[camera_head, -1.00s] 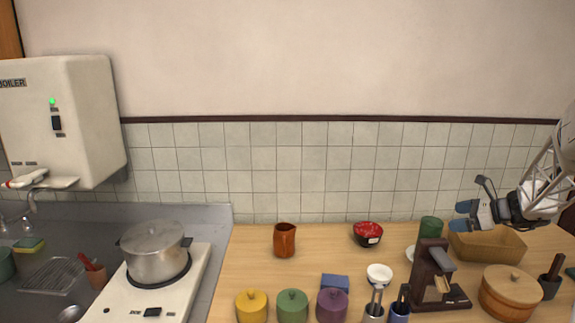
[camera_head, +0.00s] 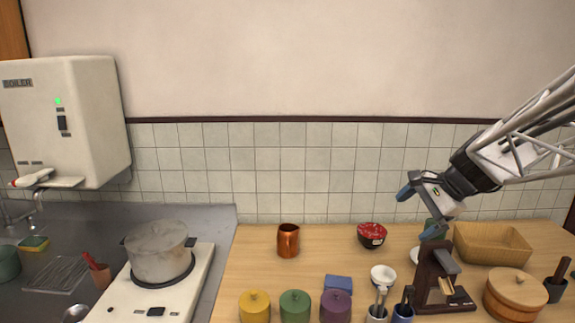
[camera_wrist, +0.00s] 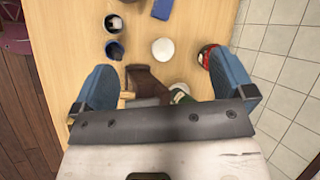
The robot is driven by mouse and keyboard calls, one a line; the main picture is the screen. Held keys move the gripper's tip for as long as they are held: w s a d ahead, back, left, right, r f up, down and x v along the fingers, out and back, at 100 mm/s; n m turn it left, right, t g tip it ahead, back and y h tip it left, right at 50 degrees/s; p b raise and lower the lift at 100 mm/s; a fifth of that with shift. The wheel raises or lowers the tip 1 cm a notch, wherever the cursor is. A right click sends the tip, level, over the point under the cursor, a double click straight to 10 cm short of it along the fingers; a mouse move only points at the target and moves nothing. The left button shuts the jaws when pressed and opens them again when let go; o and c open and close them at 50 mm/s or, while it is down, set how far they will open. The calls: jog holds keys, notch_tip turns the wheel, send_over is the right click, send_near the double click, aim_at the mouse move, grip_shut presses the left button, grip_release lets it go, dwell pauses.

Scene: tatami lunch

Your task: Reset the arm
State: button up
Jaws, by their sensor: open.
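My gripper (camera_head: 420,212) is in the air at the right of the head view, above the back of the wooden counter (camera_head: 255,270). Its blue-tipped fingers are spread apart with nothing between them. In the wrist view my gripper (camera_wrist: 168,95) shows two blue fingers wide apart. Below it lie the brown wooden stand (camera_wrist: 145,82), a white bowl (camera_wrist: 163,50) and the red bowl (camera_wrist: 207,57), partly behind a finger. The brown stand also shows in the head view (camera_head: 426,278), just below my gripper.
A wooden tray (camera_head: 492,245) and a lidded wooden tub (camera_head: 514,292) stand at the right. Yellow (camera_head: 255,307), green (camera_head: 295,307) and purple (camera_head: 336,306) canisters line the front. A copper cup (camera_head: 288,241) stands at the back. A pot (camera_head: 158,252) sits on the stove at left.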

jog(key=s+a+r+n+t+h, duration=0.1)
jog(key=s+a+n+h, duration=0.35)
jog(key=s, duration=0.85)
jog(key=s+a+r+n+t+h, duration=0.1)
jog(key=s+a+n+h, duration=0.1)
jog(key=s+a+n, duration=0.9)
jog(key=s+d+f+m+g, duration=0.1)
jog(key=d+f+m+g, duration=0.1)
jog(key=d+f, duration=0.3)
jog(key=shift+s+f+g, duration=0.25)
jog(key=shift+f+g, duration=0.35)
jog(key=shift+f, duration=1.45)
